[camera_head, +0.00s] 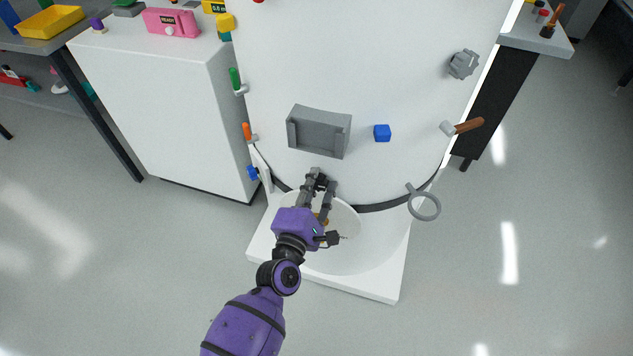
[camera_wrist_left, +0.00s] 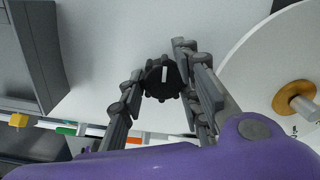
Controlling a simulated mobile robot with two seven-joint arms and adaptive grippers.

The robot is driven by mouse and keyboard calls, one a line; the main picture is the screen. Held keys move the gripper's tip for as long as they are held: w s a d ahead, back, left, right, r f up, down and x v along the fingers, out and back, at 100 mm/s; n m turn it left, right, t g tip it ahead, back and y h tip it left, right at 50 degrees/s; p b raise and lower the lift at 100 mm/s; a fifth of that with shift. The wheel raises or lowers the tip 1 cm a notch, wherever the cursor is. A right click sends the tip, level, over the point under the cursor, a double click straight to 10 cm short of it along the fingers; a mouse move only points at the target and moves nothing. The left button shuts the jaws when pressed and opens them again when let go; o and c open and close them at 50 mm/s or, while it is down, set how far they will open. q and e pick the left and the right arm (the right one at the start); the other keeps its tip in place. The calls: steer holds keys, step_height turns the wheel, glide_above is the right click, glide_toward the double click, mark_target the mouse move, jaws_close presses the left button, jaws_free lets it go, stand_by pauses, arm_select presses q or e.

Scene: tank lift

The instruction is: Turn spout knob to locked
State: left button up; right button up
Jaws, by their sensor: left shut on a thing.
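In the left wrist view the spout knob (camera_wrist_left: 163,78) is black and lobed, with a white mark line that runs nearly up and down in that picture. It sits on the white tank wall (camera_head: 330,60). My left gripper (camera_wrist_left: 156,80) is shut on the knob, with one finger on each side of it. Any lock marking around the knob cannot be made out. My right gripper is not in view.
A grey open holder (camera_head: 319,143) and a blue cube (camera_head: 382,133) are on the wall above the gripper. Coloured handles (camera_head: 247,131) line the left edge. A brass disc (camera_wrist_left: 288,96) lies beside the gripper.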

arm_select(q)
steer(key=m, duration=0.2)
steer(key=r+m+p, duration=0.1)
steer(key=m, duration=0.2)
steer(key=shift+w+m, duration=0.15)
steer(key=shift+m, duration=0.15)
steer(key=m+p, duration=0.1)
steer(key=m, duration=0.2)
steer(key=shift+d+r+m, duration=0.1)
steer(key=shift+m, duration=0.2)
steer(key=m, duration=0.2)
steer(key=m+p, duration=0.1)
steer(key=m, duration=0.1)
steer(key=shift+d+m, duration=0.2)
steer(key=shift+m, duration=0.1)
steer(key=m, duration=0.2)
steer(key=m+p, duration=0.1)
steer(key=m, duration=0.1)
steer(key=shift+d+f+m, duration=0.2)
steer(key=shift+m, duration=0.2)
steer(key=shift+d, duration=0.1)
steer(key=o, duration=1)
steer(key=shift+s, duration=0.2)
steer(key=shift+o, duration=0.2)
steer(key=shift+f, duration=0.15)
